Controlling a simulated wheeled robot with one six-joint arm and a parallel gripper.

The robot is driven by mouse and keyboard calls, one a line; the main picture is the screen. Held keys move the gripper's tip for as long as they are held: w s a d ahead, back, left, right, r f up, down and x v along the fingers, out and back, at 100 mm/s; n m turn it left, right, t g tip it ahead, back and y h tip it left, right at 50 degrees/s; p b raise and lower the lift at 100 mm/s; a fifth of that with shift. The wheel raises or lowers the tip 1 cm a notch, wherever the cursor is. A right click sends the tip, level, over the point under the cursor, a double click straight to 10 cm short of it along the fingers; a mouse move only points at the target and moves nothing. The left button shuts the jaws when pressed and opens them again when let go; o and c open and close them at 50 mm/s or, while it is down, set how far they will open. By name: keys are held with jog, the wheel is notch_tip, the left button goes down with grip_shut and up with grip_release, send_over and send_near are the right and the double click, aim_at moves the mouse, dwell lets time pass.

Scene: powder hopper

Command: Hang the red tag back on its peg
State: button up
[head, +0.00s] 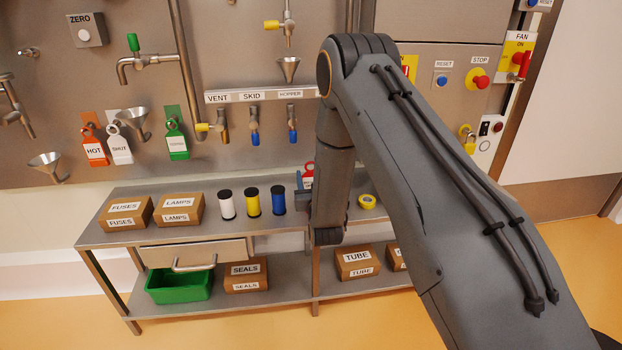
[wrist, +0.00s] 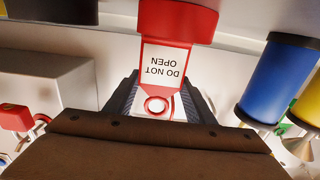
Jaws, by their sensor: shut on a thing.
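The red tag (wrist: 178,22) with a white "DO NOT OPEN" label shows upside down in the wrist view. My gripper (wrist: 158,92) is shut on its ring end, one dark finger on each side. My gripper is mostly hidden there behind my arm. On the wall at left hang an orange tag (head: 94,148), a white tag (head: 119,150) and a green tag (head: 176,143). I cannot make out an empty peg for the red tag.
The shelf top (head: 140,230) holds brown boxes (head: 180,209), white, yellow and blue spools (head: 278,199), and a yellow tape roll (head: 367,202). Above, valves (head: 254,125) and funnels (head: 135,117) stick out from the wall panel. A green bin (head: 180,290) sits below.

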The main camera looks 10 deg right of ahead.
jog(key=shift+f, duration=0.15)
jog(key=o, duration=1)
